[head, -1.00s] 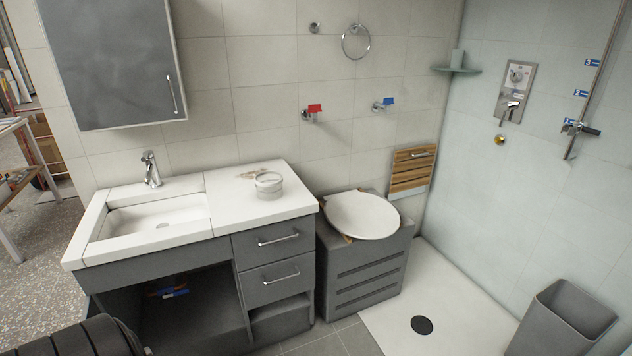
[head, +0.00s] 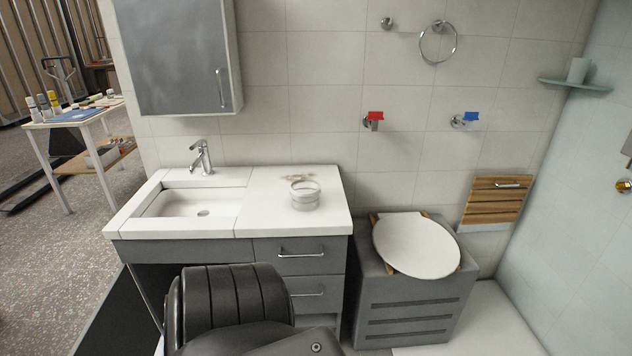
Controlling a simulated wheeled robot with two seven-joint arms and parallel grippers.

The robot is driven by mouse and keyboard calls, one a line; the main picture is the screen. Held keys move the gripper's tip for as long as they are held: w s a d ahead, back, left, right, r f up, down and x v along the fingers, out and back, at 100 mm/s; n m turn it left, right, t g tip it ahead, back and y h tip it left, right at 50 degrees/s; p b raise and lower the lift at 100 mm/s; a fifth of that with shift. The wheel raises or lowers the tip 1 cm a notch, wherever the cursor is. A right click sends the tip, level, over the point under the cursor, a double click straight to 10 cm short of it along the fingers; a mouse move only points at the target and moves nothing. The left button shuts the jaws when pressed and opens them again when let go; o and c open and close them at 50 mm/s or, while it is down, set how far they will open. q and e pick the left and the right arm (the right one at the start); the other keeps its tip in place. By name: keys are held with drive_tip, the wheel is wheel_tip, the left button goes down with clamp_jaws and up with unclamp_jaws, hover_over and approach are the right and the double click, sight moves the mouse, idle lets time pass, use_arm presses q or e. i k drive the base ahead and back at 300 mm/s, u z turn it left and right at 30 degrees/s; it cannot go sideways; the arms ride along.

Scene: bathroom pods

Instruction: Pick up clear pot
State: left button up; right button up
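A clear pot (head: 305,195), small and round with a pale rim, stands upright on the white countertop (head: 261,209) to the right of the sink. A thin, pale, see-through item (head: 297,178) lies just behind it; I cannot tell what it is. A dark part of my own arm shows at the bottom, in front of the vanity. Neither of my grippers is in view, and nothing touches the pot.
The sink (head: 187,203) and its tap (head: 201,158) are left of the pot. A grey wall cabinet (head: 175,55) hangs above the sink. The toilet (head: 415,245) stands right of the vanity. A table with bottles (head: 80,120) stands at far left. Countertop around the pot is mostly clear.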

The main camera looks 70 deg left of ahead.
sight(305, 195)
drive_tip(key=u, duration=0.55)
drive_tip(key=i, duration=0.7)
drive_tip(key=u, duration=0.75)
